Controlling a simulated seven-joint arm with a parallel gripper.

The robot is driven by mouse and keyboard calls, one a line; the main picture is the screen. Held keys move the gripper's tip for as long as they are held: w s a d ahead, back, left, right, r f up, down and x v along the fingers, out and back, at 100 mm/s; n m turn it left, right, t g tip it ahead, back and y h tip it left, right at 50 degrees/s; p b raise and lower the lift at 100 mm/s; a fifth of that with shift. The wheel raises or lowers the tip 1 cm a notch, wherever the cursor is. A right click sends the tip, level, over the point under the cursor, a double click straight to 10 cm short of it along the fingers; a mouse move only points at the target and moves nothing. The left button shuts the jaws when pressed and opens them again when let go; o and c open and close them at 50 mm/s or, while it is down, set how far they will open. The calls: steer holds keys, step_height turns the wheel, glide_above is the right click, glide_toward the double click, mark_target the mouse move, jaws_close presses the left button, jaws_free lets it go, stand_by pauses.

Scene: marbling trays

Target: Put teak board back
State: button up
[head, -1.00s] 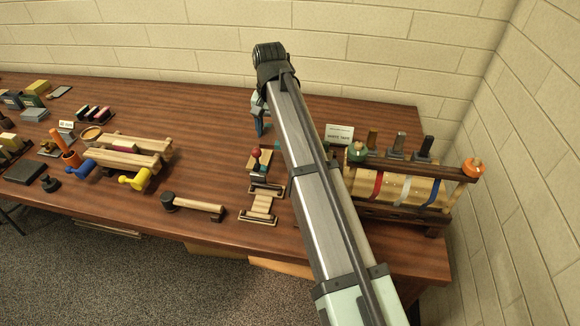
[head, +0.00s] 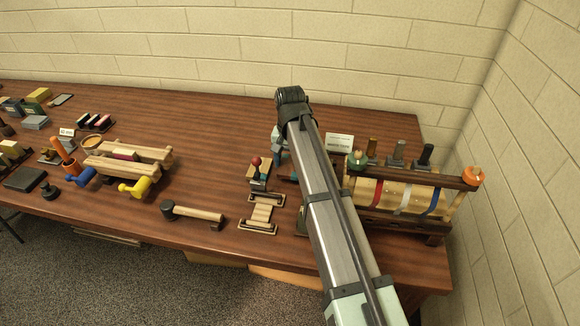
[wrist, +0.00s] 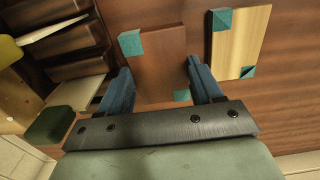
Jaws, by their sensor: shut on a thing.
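My gripper (wrist: 163,85) is shut on a reddish-brown board (wrist: 157,55) with teal corners, probably the teak board; its blue fingers lie along the board's two sides in the wrist view. The board's near end is partly hidden by the gripper. A lighter wooden board (wrist: 240,42), also with teal corners, lies just to the right, apart from the held one. In the head view my arm hides most of the gripper and the held board. How high the held board is above the table I cannot tell.
A dark slotted rack (wrist: 78,68) and a green knob (wrist: 50,124) are left of my gripper in the wrist view. In the head view a roller stand with coloured bands (head: 432,226), a white sign (head: 339,143) and a red-knobbed tool (head: 257,163) are close by. The back-centre table is clear.

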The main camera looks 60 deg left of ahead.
mark_target(290, 165)
steer(key=shift+f, duration=1.2)
steer(key=shift+f, duration=0.15)
steer(key=o, duration=0.9)
steer(key=shift+c, duration=0.2)
step_height(290, 165, up, 12)
